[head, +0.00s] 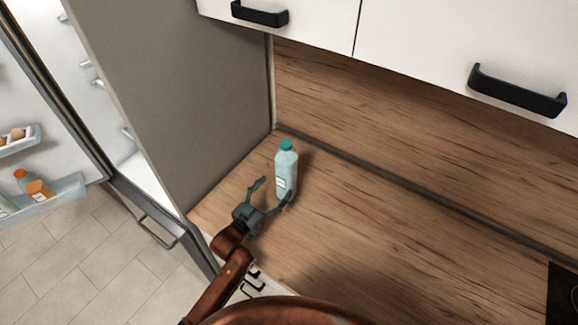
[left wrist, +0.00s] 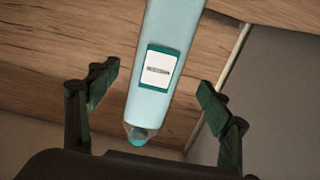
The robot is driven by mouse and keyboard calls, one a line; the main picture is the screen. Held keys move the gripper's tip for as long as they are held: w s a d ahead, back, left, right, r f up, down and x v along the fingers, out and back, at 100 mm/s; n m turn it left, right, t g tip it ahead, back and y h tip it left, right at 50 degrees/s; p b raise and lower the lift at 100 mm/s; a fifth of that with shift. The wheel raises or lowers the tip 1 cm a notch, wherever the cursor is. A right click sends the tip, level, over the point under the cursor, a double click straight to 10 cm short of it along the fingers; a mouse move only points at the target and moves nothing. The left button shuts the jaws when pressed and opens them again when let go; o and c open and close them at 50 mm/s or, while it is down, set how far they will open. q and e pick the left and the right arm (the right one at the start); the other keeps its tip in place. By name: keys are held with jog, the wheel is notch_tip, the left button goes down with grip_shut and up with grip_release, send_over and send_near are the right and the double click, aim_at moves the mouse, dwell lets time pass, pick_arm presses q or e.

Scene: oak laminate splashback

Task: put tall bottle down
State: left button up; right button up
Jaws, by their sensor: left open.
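The tall bottle (head: 286,170), pale blue with a teal cap and a white label, stands upright on the wooden counter (head: 335,245) near the back corner. My left gripper (head: 274,193) is open just in front of the bottle, its fingers spread apart. In the left wrist view the bottle (left wrist: 168,60) shows between the two open fingers (left wrist: 157,90), with clear gaps on both sides. I see no finger touching it there. My right gripper is not in view.
A grey fridge side panel (head: 185,90) rises left of the counter. The fridge door (head: 60,130) stands open with bottles and eggs in its racks. White upper cabinets (head: 430,40) hang above. A dark hob (head: 563,295) lies at the far right. The counter's middle is clear.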

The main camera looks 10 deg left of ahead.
aim_at(280, 181)
pick_arm(q)
jog(key=x, duration=0.3)
jog(key=shift+w+d+r, duration=0.15)
jog(key=shift+d+r, duration=0.05)
jog(key=shift+r, duration=0.15)
jog(key=x, duration=0.2)
jog(key=shift+w+d+p, duration=0.1)
jog(key=shift+w+p, duration=0.2)
jog(key=shift+p, duration=0.05)
jog(key=shift+w+d, duration=0.25)
jog(key=shift+w, duration=0.3)
jog(key=c, duration=0.8)
grip_shut()
jog(key=shift+r, duration=0.15)
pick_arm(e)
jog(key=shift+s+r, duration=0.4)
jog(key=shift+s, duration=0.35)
